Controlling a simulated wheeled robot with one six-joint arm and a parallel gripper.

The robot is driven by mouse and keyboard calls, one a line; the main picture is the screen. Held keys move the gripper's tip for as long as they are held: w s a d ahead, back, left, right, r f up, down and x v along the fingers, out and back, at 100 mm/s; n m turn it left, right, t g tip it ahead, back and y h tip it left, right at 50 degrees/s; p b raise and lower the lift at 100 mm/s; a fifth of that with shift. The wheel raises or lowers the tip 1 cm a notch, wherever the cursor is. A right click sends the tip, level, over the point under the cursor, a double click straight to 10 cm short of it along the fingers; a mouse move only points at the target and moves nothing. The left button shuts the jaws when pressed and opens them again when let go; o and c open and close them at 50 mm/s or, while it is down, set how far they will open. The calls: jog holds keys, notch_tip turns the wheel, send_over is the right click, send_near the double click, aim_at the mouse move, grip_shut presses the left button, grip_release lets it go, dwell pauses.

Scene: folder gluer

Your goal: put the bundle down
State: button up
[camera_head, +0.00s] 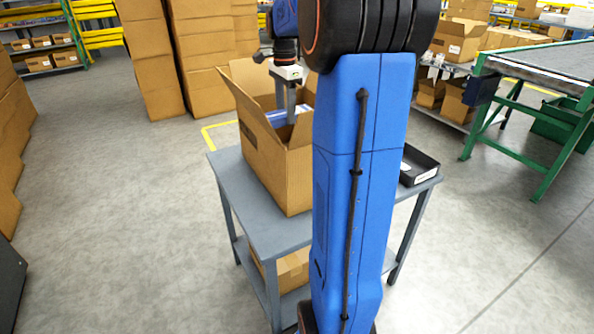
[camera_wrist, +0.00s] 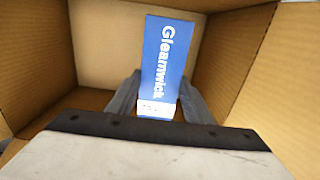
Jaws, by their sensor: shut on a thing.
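The bundle (camera_wrist: 166,62) is blue with white "Gleamwick" lettering and a white label strip. In the wrist view my gripper (camera_wrist: 158,98) is shut on it, one grey finger on each side. In the head view the bundle (camera_head: 277,117) shows as a blue and white strip inside an open cardboard box (camera_head: 288,168), with my gripper (camera_head: 283,112) reaching down into the box. The box walls also surround the bundle in the wrist view (camera_wrist: 240,50). The bundle's lower part is hidden, so I cannot tell whether it touches the box floor.
The box stands with raised flaps on a grey table (camera_head: 228,175). A black tray (camera_head: 417,165) lies on its right side. Stacked cartons (camera_head: 200,50) stand behind. A green-framed conveyor (camera_head: 540,75) is at the right.

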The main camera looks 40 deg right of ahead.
notch_tip(320, 180, down, 12)
jog(key=shift+r, duration=0.25)
dwell(0.4)
jog(key=shift+f, duration=0.6)
jog(key=o, duration=1.1)
jog(key=shift+o, duration=0.2)
jog(key=shift+r, duration=0.1)
notch_tip(320, 180, up, 13)
jog(key=shift+r, duration=0.1)
jog(key=shift+a, duration=0.1)
